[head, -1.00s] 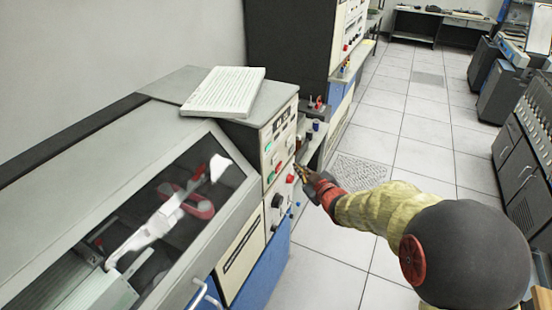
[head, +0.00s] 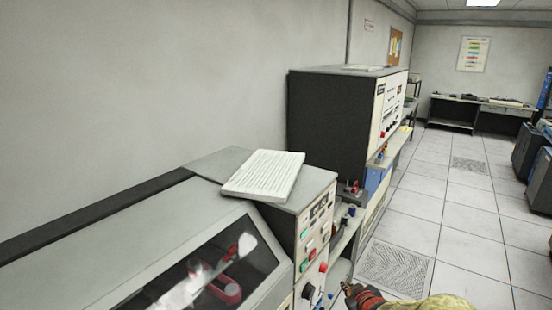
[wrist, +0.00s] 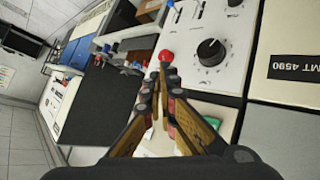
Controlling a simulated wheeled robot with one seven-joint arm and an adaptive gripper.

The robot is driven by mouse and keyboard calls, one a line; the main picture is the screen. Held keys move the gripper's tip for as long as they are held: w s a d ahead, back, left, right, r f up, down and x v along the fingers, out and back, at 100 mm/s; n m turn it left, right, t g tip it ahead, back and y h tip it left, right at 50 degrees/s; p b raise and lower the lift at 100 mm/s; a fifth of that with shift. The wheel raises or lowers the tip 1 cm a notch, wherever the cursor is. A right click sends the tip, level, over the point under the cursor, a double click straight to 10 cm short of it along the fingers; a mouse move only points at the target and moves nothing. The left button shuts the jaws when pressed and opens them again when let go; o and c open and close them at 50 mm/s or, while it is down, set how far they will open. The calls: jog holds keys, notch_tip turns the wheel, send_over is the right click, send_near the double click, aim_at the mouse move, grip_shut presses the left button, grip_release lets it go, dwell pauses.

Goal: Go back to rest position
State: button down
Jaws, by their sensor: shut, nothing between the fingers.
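My gripper (head: 350,287) shows at the bottom edge of the head view, to the right of the machine's control panel, with part of my yellow-sleeved arm behind it. In the wrist view my gripper (wrist: 160,72) points at the machine, its fingertips together and empty. A red button (wrist: 167,56) and a black knob (wrist: 211,52) on the white panel lie close beyond the fingertips in that view. I cannot tell whether the fingertips touch the panel.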

jog(key=s+d+r+m+g+h, duration=0.1)
jog(key=s+r+m+g, duration=0.15)
jog(key=s, duration=0.85)
jog(key=s+r+m+g+h, duration=0.15)
jog(key=s+g, duration=0.25)
jog(key=s, duration=0.7)
jog(key=s+a+r+m+t+y+b, duration=0.1)
jog(key=s+a+r, duration=0.5)
jog(key=s+r, duration=0.6)
jog(key=shift+s+a+r+y+b, duration=0.2)
jog(key=shift+s+r+y+b, duration=0.15)
jog(key=shift+r+y, duration=0.2)
